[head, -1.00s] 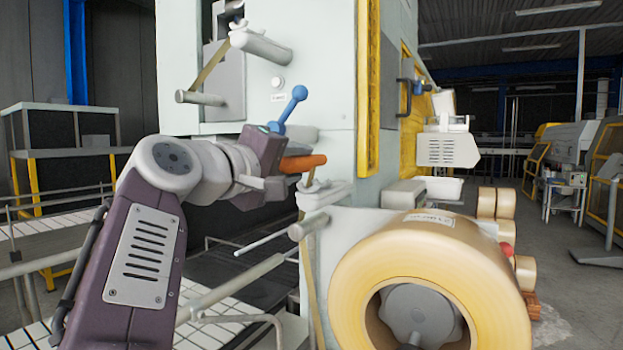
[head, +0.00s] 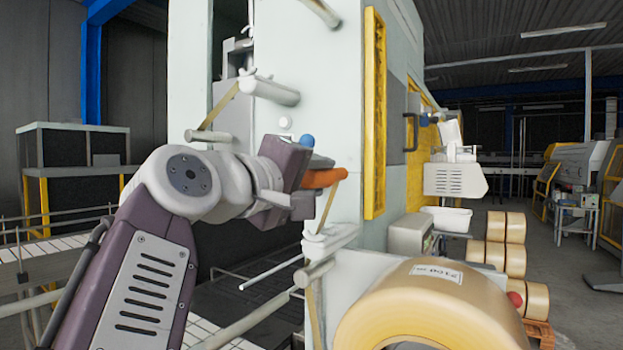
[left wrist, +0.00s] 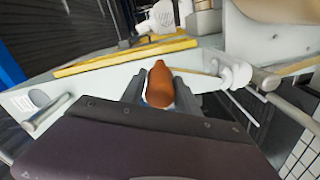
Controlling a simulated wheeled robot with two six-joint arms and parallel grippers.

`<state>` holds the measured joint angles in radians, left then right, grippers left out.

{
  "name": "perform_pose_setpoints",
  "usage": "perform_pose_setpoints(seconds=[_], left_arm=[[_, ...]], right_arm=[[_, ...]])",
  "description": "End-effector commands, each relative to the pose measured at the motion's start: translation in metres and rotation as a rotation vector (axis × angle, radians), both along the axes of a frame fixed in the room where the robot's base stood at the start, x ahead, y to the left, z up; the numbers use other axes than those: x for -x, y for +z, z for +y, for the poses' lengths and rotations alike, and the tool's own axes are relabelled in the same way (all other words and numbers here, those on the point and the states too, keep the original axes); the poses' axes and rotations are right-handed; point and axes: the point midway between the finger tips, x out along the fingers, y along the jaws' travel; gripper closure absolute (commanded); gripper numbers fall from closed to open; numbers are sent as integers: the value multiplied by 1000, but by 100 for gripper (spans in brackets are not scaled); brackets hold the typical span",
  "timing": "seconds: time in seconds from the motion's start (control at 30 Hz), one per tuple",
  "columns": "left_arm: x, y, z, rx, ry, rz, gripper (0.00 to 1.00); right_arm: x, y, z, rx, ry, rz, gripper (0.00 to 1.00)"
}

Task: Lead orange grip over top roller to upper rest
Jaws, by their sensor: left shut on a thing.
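The orange grip (head: 324,179) is held in my left gripper (head: 304,184), in front of the pale machine panel. It also shows between the two fingers in the left wrist view (left wrist: 159,88). A tan tape strip (head: 325,210) runs down from the grip to the rollers below it. A grey roller with a white winged end (head: 270,90) juts out above and left of the grip. Another strip (head: 222,105) slants from it to a lower bar (head: 207,136). I cannot tell which part is the upper rest. My right gripper is out of view.
A large tape roll (head: 440,300) fills the lower right. A blue knob (head: 307,141) shows just behind my gripper. A yellow guard strip (head: 374,115) stands right of the grip. Another rod (head: 322,12) juts out at the top.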

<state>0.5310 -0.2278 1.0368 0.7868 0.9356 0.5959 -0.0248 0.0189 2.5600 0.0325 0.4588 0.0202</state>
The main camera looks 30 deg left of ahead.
Motion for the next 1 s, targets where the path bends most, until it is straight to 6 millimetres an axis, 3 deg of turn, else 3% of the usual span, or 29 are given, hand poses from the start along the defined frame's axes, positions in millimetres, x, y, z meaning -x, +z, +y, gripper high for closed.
perform_pose_setpoints(seconds=[0.03,1.0], left_arm=[[0,13,0,0,1,0,100],[0,133,0,0,0,-1,100]], right_arm=[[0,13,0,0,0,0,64],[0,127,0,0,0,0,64]])
